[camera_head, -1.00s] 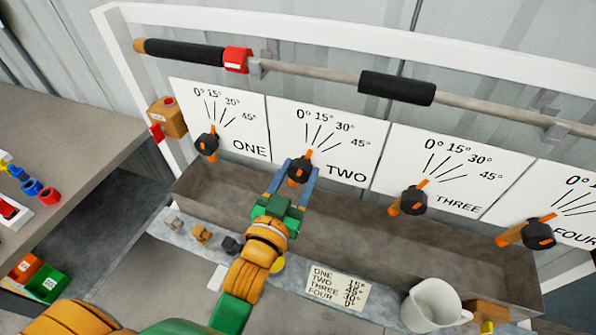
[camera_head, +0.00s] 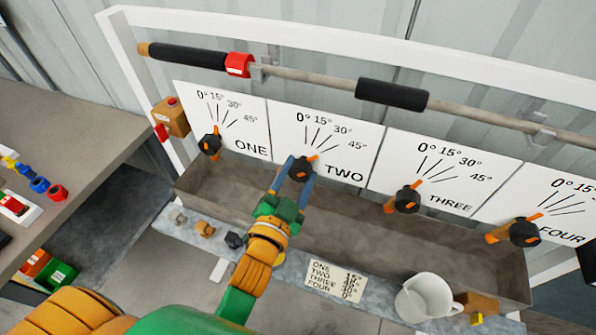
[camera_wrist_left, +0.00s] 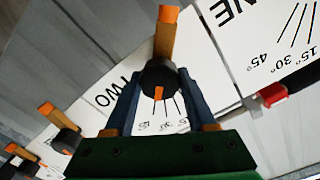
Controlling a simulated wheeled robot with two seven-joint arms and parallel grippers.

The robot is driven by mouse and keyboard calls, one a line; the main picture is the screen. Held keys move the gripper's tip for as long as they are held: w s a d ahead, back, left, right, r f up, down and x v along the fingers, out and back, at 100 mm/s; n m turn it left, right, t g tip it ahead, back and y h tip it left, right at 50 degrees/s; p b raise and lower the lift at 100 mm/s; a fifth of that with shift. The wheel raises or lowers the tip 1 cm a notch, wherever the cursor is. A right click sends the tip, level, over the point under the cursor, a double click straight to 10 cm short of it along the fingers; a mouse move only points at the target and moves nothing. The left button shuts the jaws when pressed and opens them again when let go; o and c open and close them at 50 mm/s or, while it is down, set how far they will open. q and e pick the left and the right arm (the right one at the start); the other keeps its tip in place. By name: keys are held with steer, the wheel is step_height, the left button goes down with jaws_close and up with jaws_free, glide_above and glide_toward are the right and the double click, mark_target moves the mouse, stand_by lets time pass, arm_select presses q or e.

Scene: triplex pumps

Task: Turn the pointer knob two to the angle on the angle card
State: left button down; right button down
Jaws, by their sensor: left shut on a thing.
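Knob two (camera_head: 300,171) is black with an orange pointer, in front of the white TWO dial plate (camera_head: 345,150). Its pointer leans up and right, toward the dial's marked lines; the exact angle is hard to tell. My left gripper (camera_head: 300,170) is shut on this knob, one blue finger on each side. The left wrist view shows the knob (camera_wrist_left: 160,76) between the blue fingers, its orange pointer toward the dial lines. The angle card (camera_head: 334,281) lies on the ledge below; its rows ONE to FOUR show, but its numbers are hard to read. My right gripper is out of view.
Knob one (camera_head: 210,143), knob three (camera_head: 407,199) and knob four (camera_head: 525,232) stand along the same row. A grey trough (camera_head: 375,245) runs below them. A white mug (camera_head: 427,297) stands right of the card. A bar with black grips (camera_head: 393,94) runs above.

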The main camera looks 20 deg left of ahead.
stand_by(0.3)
arm_select(q)
steer(key=shift+c, duration=1.1)
jaws_free()
steer(key=s+b, duration=0.2)
steer(key=s, duration=0.5)
steer(key=shift+a, duration=0.1)
